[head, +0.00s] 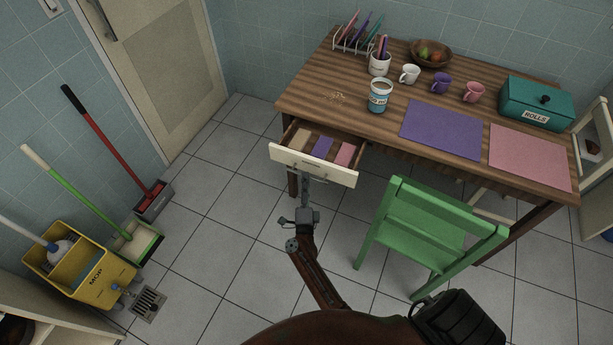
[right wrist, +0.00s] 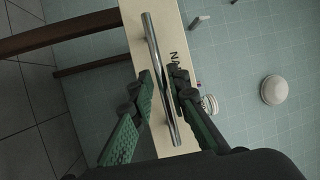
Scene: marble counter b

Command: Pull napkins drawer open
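The napkins drawer (head: 312,172) sticks out from the left part of the wooden table's front. Folded tan, purple and pink napkins (head: 322,147) lie inside it. Its cream front fills the middle of the right wrist view (right wrist: 188,133), with part of a dark label beside the metal bar handle (right wrist: 152,42). My right gripper (head: 306,178) is at the drawer front in the head view. In the right wrist view its two green-padded fingers (right wrist: 162,84) lie either side of the bar, closed on it. The head view hides most of the grip. My left gripper is out of view.
A green chair (head: 428,235) stands right of my right arm. The wooden table (head: 340,98) carries mugs, a tin, placemats and a teal rolls box (head: 536,102). A yellow mop bucket (head: 82,268) and brooms stand at left. Tiled floor left of the drawer is clear.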

